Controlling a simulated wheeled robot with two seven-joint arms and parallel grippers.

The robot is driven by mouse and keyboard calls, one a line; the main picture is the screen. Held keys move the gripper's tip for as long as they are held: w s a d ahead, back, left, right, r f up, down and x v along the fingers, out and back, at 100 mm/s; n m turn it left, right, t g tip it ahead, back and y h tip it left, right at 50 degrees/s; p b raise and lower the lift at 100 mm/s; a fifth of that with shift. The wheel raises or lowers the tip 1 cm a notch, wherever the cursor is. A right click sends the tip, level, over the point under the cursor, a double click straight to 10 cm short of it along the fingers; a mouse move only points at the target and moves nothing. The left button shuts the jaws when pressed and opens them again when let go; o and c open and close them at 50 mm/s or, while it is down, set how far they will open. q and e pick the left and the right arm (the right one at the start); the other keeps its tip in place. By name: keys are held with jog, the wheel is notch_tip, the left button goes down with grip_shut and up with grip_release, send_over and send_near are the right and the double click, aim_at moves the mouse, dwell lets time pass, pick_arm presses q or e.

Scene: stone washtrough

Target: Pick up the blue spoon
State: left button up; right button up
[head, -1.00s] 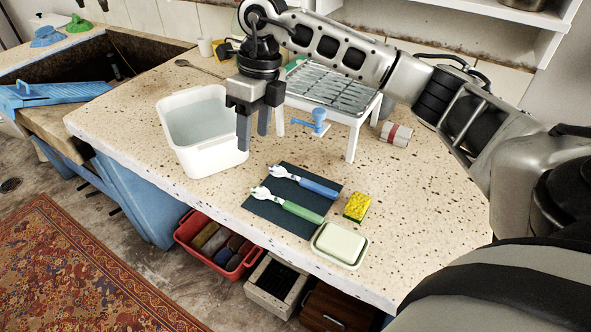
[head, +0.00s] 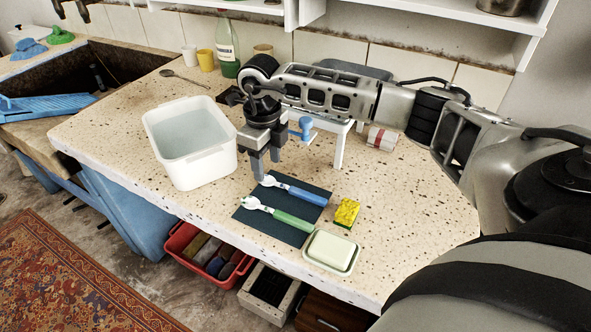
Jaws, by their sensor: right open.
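The blue spoon (head: 297,190) lies on a dark mat (head: 262,226), its pale head pointing left and its blue handle to the right. A green-handled utensil (head: 285,217) lies beside it on the same mat, nearer the counter's front edge. My right gripper (head: 266,165) is open and empty, its fingers pointing down just above and behind the head end of the blue spoon. I cannot tell how high the fingertips are above the mat. My left gripper is not in view.
A white basin of water (head: 190,165) stands close left of the gripper. A yellow sponge (head: 346,212) and a soap dish (head: 331,268) sit right of the mat. A white rack (head: 339,150) stands partly hidden behind my arm. A metal spoon (head: 183,76), cups and a bottle (head: 227,48) are at the back.

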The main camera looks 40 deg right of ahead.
aim_at(270, 182)
jog(key=f, duration=0.4)
jog(key=shift+s+d, duration=0.1)
jog(key=shift+s, duration=0.1)
jog(key=c, duration=1)
jog(key=shift+c, duration=0.3)
jog(key=shift+r, duration=0.15)
